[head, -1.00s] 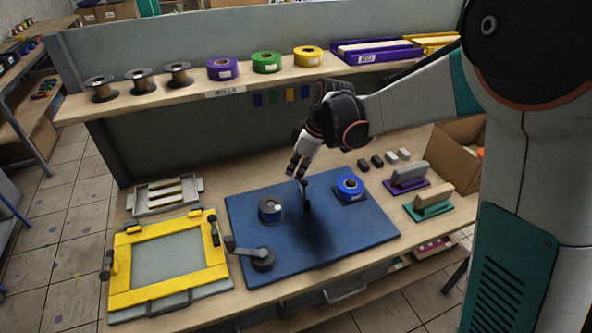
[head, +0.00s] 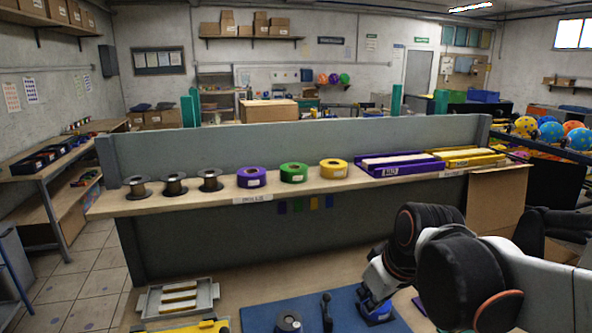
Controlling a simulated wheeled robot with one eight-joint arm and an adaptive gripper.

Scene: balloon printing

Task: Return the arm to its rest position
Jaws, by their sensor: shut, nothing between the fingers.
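My arm reaches in from the right in the head view, its dark joints in front of the bench. My gripper (head: 370,297) is at the end of it, pointing down over the blue mat (head: 258,317). It is shut and empty, and its fingertips are small and partly hard to make out. Just below and behind it is a blue roll (head: 379,319), partly covered. A dark upright post (head: 327,311) stands on the mat to the left, apart from the gripper. A spool with blue on it (head: 289,322) is at the bottom edge.
A shelf holds dark empty spools (head: 174,184), purple (head: 251,178), green (head: 293,173) and yellow (head: 333,169) rolls, and long trays (head: 400,165). A grey tray (head: 178,297) and the yellow frame's edge (head: 213,325) are at lower left. A cardboard box (head: 497,200) stands at right.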

